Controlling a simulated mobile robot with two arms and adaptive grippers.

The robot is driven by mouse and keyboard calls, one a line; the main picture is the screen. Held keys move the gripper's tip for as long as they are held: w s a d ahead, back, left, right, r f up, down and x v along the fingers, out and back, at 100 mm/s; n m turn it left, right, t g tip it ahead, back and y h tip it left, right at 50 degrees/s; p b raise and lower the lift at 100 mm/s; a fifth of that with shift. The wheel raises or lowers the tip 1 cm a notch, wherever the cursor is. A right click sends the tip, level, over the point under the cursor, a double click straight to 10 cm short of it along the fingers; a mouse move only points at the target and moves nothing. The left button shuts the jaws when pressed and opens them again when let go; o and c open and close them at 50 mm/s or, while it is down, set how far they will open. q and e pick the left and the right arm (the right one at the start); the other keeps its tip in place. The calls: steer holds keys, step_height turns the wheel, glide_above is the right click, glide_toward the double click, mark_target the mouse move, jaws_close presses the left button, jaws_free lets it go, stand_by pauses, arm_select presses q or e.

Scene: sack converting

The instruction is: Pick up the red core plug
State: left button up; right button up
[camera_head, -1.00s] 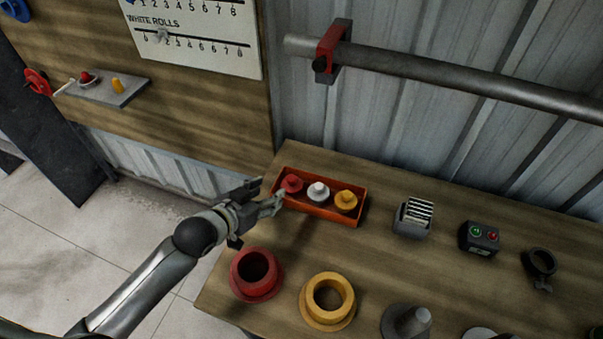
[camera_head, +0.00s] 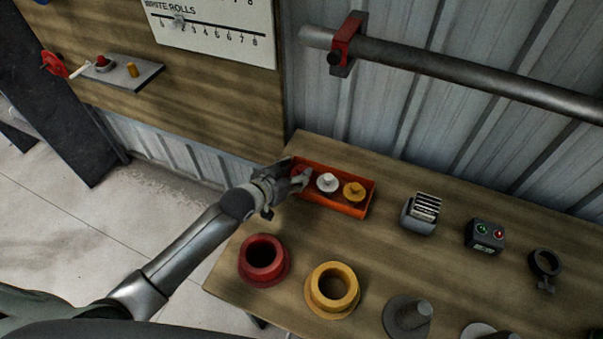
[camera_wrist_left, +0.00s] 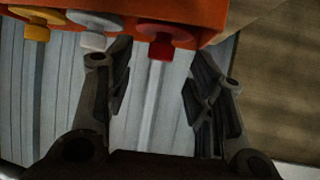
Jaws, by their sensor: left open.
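The red core plug (camera_head: 303,171) sits at the left end of an orange tray (camera_head: 340,207) on the wooden bench, partly hidden by my left gripper (camera_head: 291,178). In the left wrist view the red plug (camera_wrist_left: 163,40) shows near the top, between and beyond the fingers of my left gripper (camera_wrist_left: 162,85). The fingers are open, one on each side of its line, with nothing between the tips. A white plug (camera_head: 327,182) and a yellow plug (camera_head: 354,191) stand beside it in the same tray. My right gripper is not in view.
A red flanged ring (camera_head: 264,260) and a yellow flanged ring (camera_head: 332,290) stand on the bench in front of the tray. A card holder (camera_head: 421,212) and a button box (camera_head: 485,236) are to the right. A grey pipe (camera_head: 450,73) runs along the wall above.

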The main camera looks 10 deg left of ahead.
arm_select(q)
steer(key=shift+x, duration=1.25)
steer(key=c, duration=1.1)
